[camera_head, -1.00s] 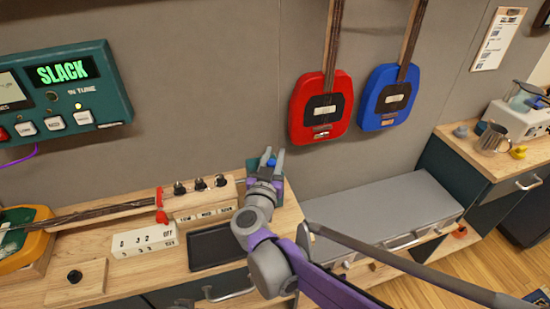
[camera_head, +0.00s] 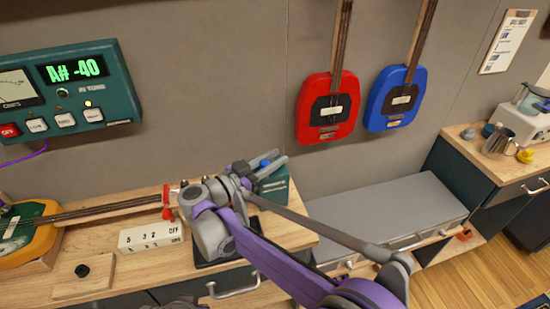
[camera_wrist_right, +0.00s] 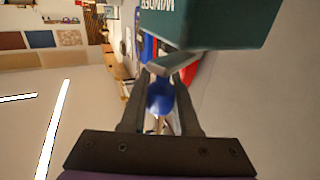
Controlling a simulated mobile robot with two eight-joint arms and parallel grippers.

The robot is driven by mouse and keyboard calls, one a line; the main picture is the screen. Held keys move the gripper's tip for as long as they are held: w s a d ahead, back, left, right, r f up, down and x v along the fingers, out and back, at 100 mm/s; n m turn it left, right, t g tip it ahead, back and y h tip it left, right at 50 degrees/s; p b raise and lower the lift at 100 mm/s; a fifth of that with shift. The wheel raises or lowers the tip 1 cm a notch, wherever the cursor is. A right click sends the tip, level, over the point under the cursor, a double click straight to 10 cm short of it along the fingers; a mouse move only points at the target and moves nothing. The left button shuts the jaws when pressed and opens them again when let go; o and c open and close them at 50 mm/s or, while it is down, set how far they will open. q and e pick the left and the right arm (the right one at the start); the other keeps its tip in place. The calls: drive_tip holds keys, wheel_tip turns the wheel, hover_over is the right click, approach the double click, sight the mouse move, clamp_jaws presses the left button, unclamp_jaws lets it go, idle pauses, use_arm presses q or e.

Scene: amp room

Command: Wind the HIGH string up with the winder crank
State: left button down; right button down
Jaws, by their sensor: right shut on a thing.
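My right gripper (camera_head: 271,162) is shut on the blue knob (camera_wrist_right: 160,97) of the winder crank. The knob sits between its fingers in the right wrist view. The grey crank arm (camera_wrist_right: 180,64) runs from there toward the teal winder box (camera_wrist_right: 205,22), lettered WINDER. The box also shows in the head view (camera_head: 279,190), partly behind my arm. The yellow and green string instrument (camera_head: 38,237) lies at left, its strings (camera_head: 105,211) running right to a red piece (camera_head: 168,205). The tuner (camera_head: 70,93) reads A# -40. My left gripper is not in view.
A white box (camera_head: 151,238) with numbers stands in front of the strings. A wooden block (camera_head: 84,277) with a black knob lies at front left. Red (camera_head: 327,112) and blue (camera_head: 391,97) instruments hang on the wall. A grey-topped bench (camera_head: 390,215) at right is clear.

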idle(0.4)
drive_tip(key=c, duration=0.6)
unclamp_jaws()
drive_tip(key=shift+c, duration=0.2)
drive_tip(key=v, duration=1)
drive_tip(key=shift+s+a, duration=0.2)
drive_tip(key=shift+a, duration=0.2)
